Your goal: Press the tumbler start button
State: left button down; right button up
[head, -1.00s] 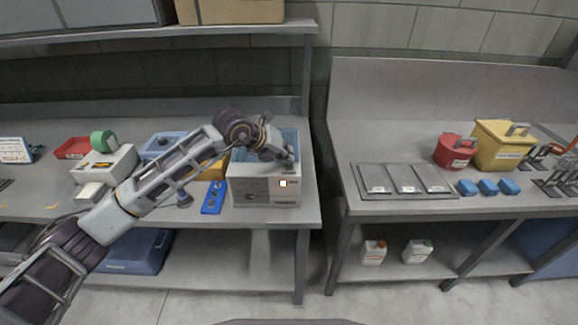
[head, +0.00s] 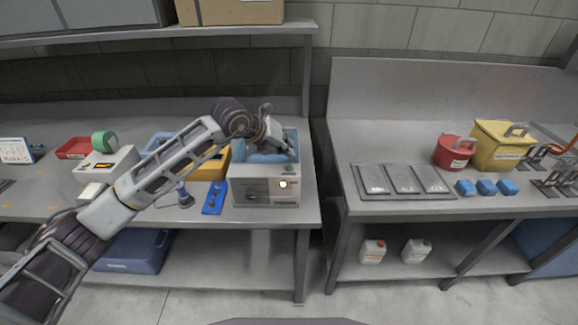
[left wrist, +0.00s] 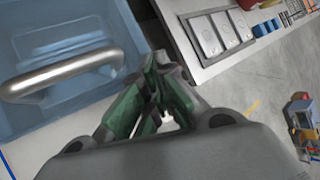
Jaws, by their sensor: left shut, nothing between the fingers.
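My left gripper (head: 291,155) is shut and empty, above the front top edge of the tumbler and above the button, apart from the button. My right gripper is out of view.
A blue strip with round marks (head: 214,198) and a yellow bin (head: 211,167) are left of the tumbler. A gap separates this bench from the right bench, which holds a grey tray (head: 361,182), red can (head: 452,153) and yellow container (head: 497,148).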

pick_arm(q)
jog(key=shift+r, duration=0.6)
jog(key=shift+r+p, duration=0.35)
jog(key=shift+r, duration=0.35)
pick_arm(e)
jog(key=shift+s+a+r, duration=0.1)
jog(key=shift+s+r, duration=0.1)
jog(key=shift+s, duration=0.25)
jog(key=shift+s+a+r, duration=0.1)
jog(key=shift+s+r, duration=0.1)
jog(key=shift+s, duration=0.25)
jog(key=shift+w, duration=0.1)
